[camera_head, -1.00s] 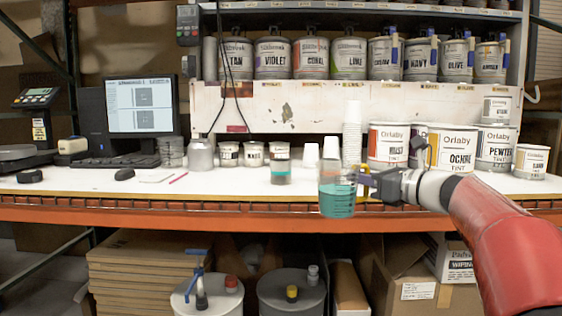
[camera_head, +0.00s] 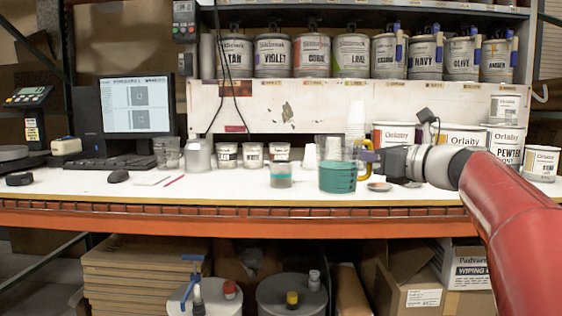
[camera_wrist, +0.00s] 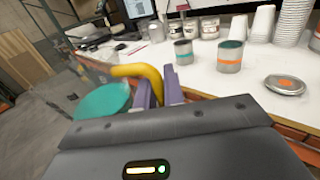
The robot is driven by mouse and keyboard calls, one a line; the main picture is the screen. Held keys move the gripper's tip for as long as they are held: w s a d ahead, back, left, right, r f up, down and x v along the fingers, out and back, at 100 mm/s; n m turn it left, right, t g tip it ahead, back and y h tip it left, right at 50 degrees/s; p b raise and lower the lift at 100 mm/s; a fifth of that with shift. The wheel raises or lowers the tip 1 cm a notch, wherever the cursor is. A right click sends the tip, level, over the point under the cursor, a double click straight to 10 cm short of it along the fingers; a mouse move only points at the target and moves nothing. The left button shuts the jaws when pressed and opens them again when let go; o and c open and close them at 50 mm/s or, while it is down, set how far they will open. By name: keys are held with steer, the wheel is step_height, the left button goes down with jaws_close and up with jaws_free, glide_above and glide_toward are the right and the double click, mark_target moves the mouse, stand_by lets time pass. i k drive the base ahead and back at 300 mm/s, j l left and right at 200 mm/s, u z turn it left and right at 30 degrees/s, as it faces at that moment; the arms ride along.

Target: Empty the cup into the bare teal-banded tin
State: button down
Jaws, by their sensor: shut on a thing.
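The clear cup (camera_head: 338,178), about half full of teal liquid, is upright over the front of the bench. My gripper (camera_head: 366,163) is shut on its yellow handle (camera_wrist: 140,73). In the wrist view the purple fingers (camera_wrist: 163,88) flank the handle, and the teal liquid (camera_wrist: 102,106) shows at left. The teal-banded tin (camera_head: 280,175) stands on the bench left of the cup; it also shows in the wrist view (camera_wrist: 185,55). An orange-banded tin (camera_wrist: 230,57) stands beside it in the wrist view. In the head view the cup hides that tin.
A loose round lid (camera_wrist: 285,84) with an orange mark lies on the bench near my gripper. White cup stacks (camera_wrist: 292,22) and small labelled tins (camera_head: 252,155) stand behind. Large Orlaby cans (camera_head: 462,140) are at right. The bench front is clear left of the teal-banded tin.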

mark_target(280, 170)
steer(key=i, duration=1.35)
